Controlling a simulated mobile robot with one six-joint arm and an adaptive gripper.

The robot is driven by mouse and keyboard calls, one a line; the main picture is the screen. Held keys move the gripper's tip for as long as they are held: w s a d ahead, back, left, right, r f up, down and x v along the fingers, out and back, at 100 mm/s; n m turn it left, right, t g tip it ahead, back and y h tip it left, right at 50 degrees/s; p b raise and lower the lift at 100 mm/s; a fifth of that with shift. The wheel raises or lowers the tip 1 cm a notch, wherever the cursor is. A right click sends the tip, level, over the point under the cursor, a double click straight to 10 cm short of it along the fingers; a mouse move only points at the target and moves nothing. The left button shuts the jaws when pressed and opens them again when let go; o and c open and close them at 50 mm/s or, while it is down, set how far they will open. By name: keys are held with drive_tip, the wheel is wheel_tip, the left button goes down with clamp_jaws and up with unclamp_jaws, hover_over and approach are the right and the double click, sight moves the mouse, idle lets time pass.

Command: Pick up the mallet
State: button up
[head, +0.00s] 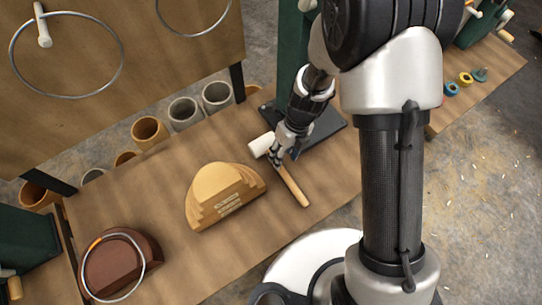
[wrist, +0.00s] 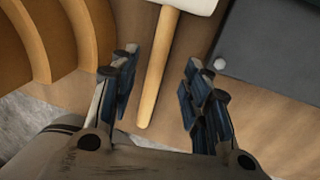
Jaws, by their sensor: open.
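The mallet lies on the wooden bench (head: 160,251), with a white head (head: 260,145) and a light wooden handle (head: 294,187) pointing toward the front right in the head view. My gripper (head: 276,156) is over the mallet, close to where head and handle meet. In the wrist view, the mallet's handle (wrist: 156,77) runs up between the fingers of my open gripper (wrist: 160,90), and its head (wrist: 190,5) is cut off at the top edge. The fingers stand apart on both sides of the handle; I see no contact.
A stepped wooden half-round block (head: 224,195) stands left of the mallet. A dark base plate (head: 322,128) lies close on its right. A brown rounded block with a ring (head: 121,265) sits at the bench's left. Several pots, including a grey one (head: 216,96), stand behind the bench.

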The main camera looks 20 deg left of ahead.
sight(283, 171)
drive_tip(key=f+b, duration=0.1)
drive_tip(key=f, duration=0.1)
drive_tip(key=f+b, duration=0.1)
drive_tip(key=f, duration=0.1)
drive_tip(key=s+f+b, duration=0.1)
drive_tip(key=shift+s+a+f, duration=0.1)
drive_tip(key=shift+a+f, duration=0.15)
drive_tip(key=shift+f, duration=0.15)
drive_tip(key=shift+r, duration=0.1)
drive_tip(key=shift+c, duration=0.4)
clamp_jaws()
